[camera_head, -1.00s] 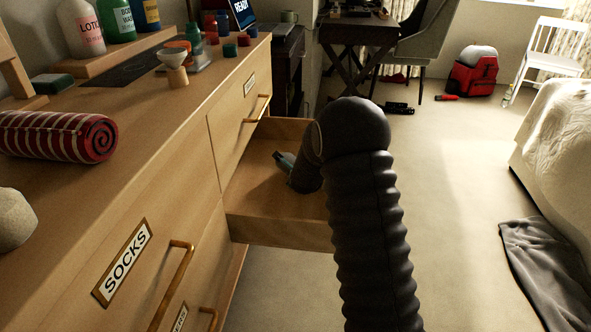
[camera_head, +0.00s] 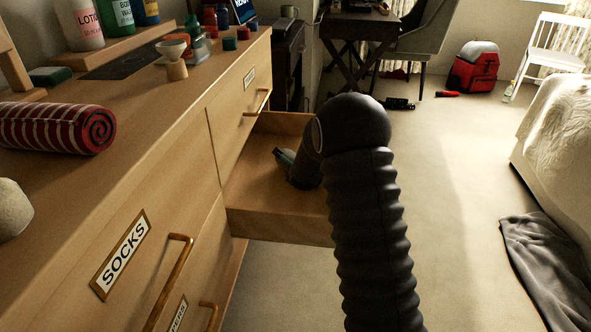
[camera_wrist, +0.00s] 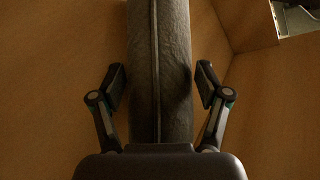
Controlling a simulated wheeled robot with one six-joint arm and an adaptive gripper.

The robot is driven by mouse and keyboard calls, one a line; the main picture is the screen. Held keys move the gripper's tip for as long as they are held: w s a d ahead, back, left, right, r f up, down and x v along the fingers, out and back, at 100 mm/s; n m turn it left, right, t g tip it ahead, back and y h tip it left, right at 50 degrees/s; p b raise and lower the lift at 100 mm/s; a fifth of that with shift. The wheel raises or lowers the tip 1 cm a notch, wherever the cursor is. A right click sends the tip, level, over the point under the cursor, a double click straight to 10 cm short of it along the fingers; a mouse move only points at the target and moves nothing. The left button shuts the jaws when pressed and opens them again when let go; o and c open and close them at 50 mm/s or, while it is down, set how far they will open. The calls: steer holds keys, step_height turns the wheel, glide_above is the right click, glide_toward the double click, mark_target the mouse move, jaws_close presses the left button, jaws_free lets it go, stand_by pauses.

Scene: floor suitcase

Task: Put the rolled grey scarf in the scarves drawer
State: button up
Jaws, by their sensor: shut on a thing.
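The rolled grey scarf (camera_wrist: 160,60) runs up the middle of the wrist view, between the two fingers of my gripper (camera_wrist: 161,85), which is shut on it. Bare wood shows on both sides of the roll. In the head view my gripper (camera_head: 285,158) is down inside an open, pulled-out drawer (camera_head: 275,225), and my arm hides part of it. The scarf is hidden in the head view. I see no readable label on this open drawer. Whether the scarf touches the drawer floor cannot be told.
The closed SOCKS drawer (camera_head: 122,255) is at the near left. A closed drawer (camera_head: 235,110) with a handle sits above the open one. A dark grey cloth (camera_head: 545,265) lies on the floor beside the bed.

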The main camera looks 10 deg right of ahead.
steer(key=shift+f+b, duration=0.3)
steer(key=shift+b, duration=0.05)
steer(key=o, duration=1.2)
